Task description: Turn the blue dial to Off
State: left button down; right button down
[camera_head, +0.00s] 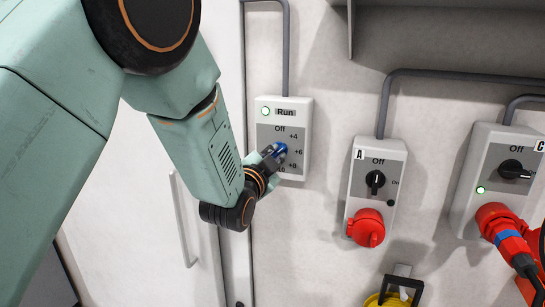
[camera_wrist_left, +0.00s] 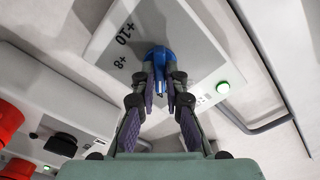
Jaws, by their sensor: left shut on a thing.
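The blue dial (camera_head: 280,149) is on a grey and white control box (camera_head: 298,108) on the wall. The box is marked Run, Off, +4, +6, +8 and +10. My left gripper (camera_head: 271,160) is at the dial, reaching it from the lower left. In the left wrist view the fingers (camera_wrist_left: 160,88) are shut on the blue dial (camera_wrist_left: 157,56), one on each side. The +8 and +10 marks show left of it there. The fingers cover part of the dial, and I cannot tell which mark it points to. My right gripper is not in view.
A green lamp (camera_head: 265,111) is lit by the Run label. Box A (camera_head: 398,153), with a black switch and red socket, stands to the right. Another box (camera_head: 487,147) with a red plug (camera_head: 505,232) is further right. A grey shelf (camera_head: 455,40) juts out above.

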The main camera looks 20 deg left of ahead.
pick_arm(q)
jog(key=shift+f+n, duration=0.15)
jog(key=shift+n, duration=0.15)
jog(key=shift+s+f+n+b, duration=0.15)
jog(key=shift+n+b, duration=0.35)
jog(key=shift+n, duration=1.6)
jog(key=shift+w+f+n+b, duration=0.15)
jog(key=shift+n+b, duration=0.3)
jog(key=shift+n, duration=1.65)
jog(key=shift+s, duration=0.1)
jog(key=c, duration=1.7)
grip_release()
jog(key=o, duration=0.3)
jog(key=shift+r, duration=0.2)
jog(key=shift+r, duration=0.1)
jog(key=s, duration=1.1)
jog(key=shift+s+a, duration=0.2)
jog(key=shift+s, duration=0.2)
